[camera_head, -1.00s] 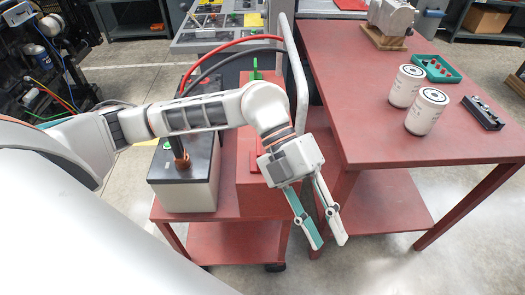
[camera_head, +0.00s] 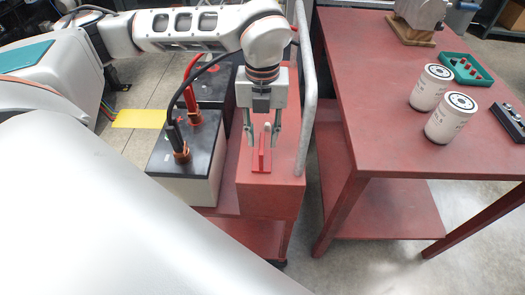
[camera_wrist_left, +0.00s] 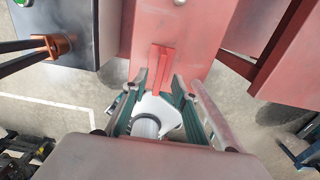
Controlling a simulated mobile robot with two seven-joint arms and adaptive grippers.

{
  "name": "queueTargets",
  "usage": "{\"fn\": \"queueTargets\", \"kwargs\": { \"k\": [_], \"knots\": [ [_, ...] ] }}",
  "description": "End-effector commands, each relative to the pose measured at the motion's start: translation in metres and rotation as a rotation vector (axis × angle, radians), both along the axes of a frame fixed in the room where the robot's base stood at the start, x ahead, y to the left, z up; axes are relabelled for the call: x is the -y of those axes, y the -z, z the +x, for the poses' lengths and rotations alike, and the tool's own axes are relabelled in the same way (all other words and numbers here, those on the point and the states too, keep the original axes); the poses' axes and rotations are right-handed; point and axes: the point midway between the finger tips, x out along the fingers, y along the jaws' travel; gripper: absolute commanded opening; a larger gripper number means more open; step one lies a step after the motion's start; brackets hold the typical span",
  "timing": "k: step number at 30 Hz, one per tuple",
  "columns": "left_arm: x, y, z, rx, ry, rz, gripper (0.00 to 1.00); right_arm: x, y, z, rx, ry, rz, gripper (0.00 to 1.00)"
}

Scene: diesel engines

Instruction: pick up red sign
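The red sign (camera_head: 261,160) is a small upright red piece on top of a red box (camera_head: 283,172), on the cart beside the batteries. My left gripper (camera_head: 263,140) points down over it, with one finger on each side of the sign. The fingers are open, and I cannot tell if either touches it. In the left wrist view the sign (camera_wrist_left: 158,68) shows as a narrow red strip just beyond and between the open fingertips (camera_wrist_left: 159,82). My right gripper is not in view.
Black-topped batteries (camera_head: 182,160) with red and black cables stand left of the box. A grey cart handle (camera_head: 307,95) rises close on the right. A red table (camera_head: 370,100) holds two white filters (camera_head: 450,118), a green tray (camera_head: 467,68) and a black part.

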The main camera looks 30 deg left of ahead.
Motion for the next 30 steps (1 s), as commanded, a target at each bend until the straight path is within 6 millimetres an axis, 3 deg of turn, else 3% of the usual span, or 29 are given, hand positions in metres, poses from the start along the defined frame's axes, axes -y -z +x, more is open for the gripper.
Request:
{"fn": "queueTargets", "kwargs": {
  "k": [9,18,19,22,30],
  "knots": [
    [-0.001,0.042,-0.001,-0.002,0.0,0.0,0.28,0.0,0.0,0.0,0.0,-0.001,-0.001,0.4],
    [-0.001,0.048,-0.001,0.0,0.001,-0.001,0.28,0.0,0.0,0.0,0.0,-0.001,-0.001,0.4],
    [-0.001,0.048,-0.001,0.0,0.001,-0.001,0.25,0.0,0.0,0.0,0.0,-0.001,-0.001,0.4],
    [-0.001,0.048,-0.001,0.0,0.001,-0.001,0.0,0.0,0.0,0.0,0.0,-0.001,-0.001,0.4],
    [-0.001,0.047,-0.001,0.0,0.001,-0.001,0.0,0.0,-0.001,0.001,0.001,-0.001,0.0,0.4]
  ]
}}
